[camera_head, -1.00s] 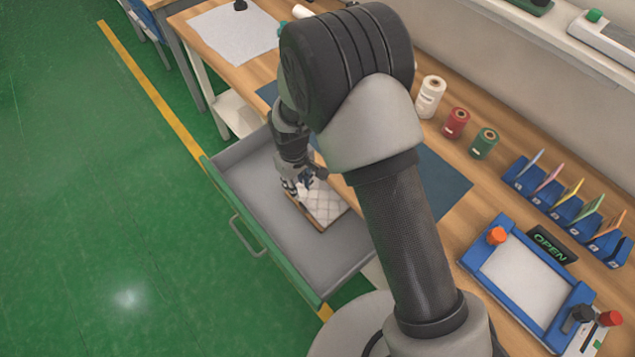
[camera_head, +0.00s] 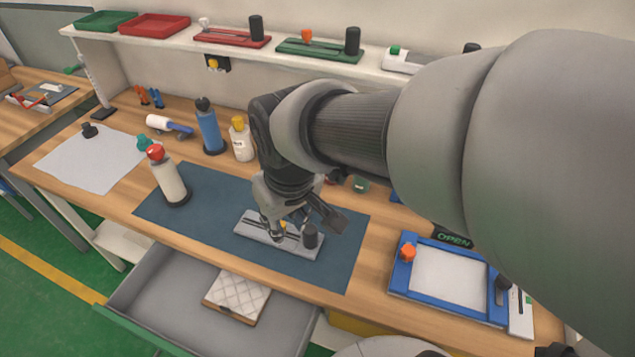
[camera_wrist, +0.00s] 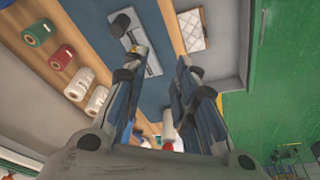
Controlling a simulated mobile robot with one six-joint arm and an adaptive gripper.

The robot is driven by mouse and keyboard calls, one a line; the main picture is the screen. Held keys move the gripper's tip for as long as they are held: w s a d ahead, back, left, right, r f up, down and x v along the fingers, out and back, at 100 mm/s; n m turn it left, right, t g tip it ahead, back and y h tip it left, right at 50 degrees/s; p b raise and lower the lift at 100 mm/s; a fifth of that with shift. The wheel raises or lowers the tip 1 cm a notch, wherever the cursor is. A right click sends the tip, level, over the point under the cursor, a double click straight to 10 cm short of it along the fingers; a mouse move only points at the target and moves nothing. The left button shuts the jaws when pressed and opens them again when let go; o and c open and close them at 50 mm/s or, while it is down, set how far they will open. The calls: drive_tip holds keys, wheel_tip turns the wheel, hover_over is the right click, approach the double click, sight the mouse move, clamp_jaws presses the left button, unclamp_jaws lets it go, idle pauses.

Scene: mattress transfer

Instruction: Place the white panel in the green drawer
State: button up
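The white quilted panel (camera_head: 238,294) lies flat inside the open green drawer (camera_head: 130,325), with a thin brown edge showing beneath it. The drawer has a grey interior and a green front. In the wrist view, the panel (camera_wrist: 191,30) lies in the drawer (camera_wrist: 217,72) at upper right. My gripper (camera_head: 285,227) is over the blue-grey mat, above or beside a small grey fixture, apart from the panel. In the wrist view, my gripper (camera_wrist: 158,66) has its fingers spread, with nothing held between them.
The grey fixture (camera_head: 262,238) with a black knob lies on the mat (camera_head: 190,214). A white bottle with a red cap (camera_head: 168,178), a blue bottle (camera_head: 209,128) and a blue frame (camera_head: 403,278) stand around it. A shelf (camera_head: 150,42) runs along the back.

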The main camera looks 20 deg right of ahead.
drive_tip(key=s+d+r+m+t, duration=0.1)
drive_tip(key=s+d+r+m, duration=0.2)
drive_tip(key=s+d, duration=0.3)
drive_tip(key=s, duration=0.5)
drive_tip(key=shift+s+d+r+t+h, duration=0.2)
drive_tip(key=shift+s+t+h, duration=0.1)
drive_tip(key=shift+s, duration=0.1)
drive_tip(key=shift+a, duration=0.1)
